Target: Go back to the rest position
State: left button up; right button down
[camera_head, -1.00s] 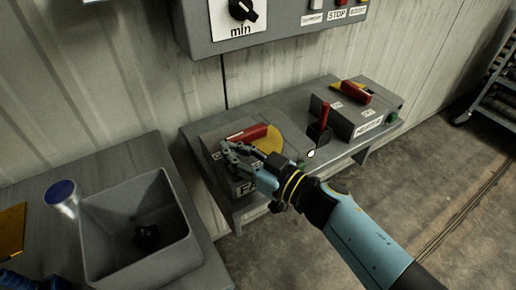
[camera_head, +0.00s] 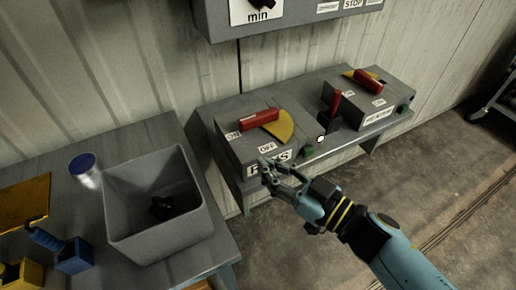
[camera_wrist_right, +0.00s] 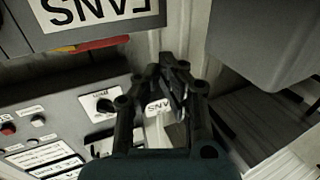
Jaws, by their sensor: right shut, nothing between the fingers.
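My right gripper (camera_head: 270,170) is shut and empty. It is in front of the lower front edge of the grey FANS box (camera_head: 228,156) and covers part of its label. The red lever (camera_head: 259,119) on top of this box lies flat beside a yellow sector plate (camera_head: 282,127), with ON and OFF labels near it. The gripper is apart from the lever. In the right wrist view the gripper's closed fingers (camera_wrist_right: 172,75) point away from the camera, with a FANS label (camera_wrist_right: 100,15) upside down at the top. My left gripper is not in view.
A second lever box (camera_head: 368,95) and a small upright red lever (camera_head: 335,105) stand further right on the grey bench. A grey bin (camera_head: 140,215) with a dark object inside stands on the left table, beside a blue-topped cylinder (camera_head: 83,166). The floor at right is open.

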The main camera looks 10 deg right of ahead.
jog(key=s+d+f+m+g+h+b, duration=0.1)
jog(key=s+d+f+m+h+b, duration=0.2)
jog(key=f, duration=0.7)
jog(key=s+d+f+m+g+h+b, duration=0.1)
jog(key=s+d+f+m+h+b, duration=0.15)
jog(key=s+d+f, duration=0.6)
jog(key=s+d+f+m+g+h+b, duration=0.1)
jog(key=s+d+f+g+h+b, duration=0.15)
jog(key=f, duration=0.95)
pick_arm(q)
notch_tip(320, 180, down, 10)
jog(key=b, duration=0.2)
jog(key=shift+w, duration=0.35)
pick_arm(e)
jog(key=s+d+f+g+h, duration=0.1)
jog(key=s+d+f+g, duration=0.2)
jog(key=s+f, duration=0.4)
jog(key=s+d+f+g+h, duration=0.2)
jog(key=s+f+g, duration=0.4)
jog(key=s, duration=1.1)
jog(key=shift+s+d+f+h, duration=0.3)
jog(key=shift+d+f, duration=0.35)
jog(key=shift+f, duration=0.3)
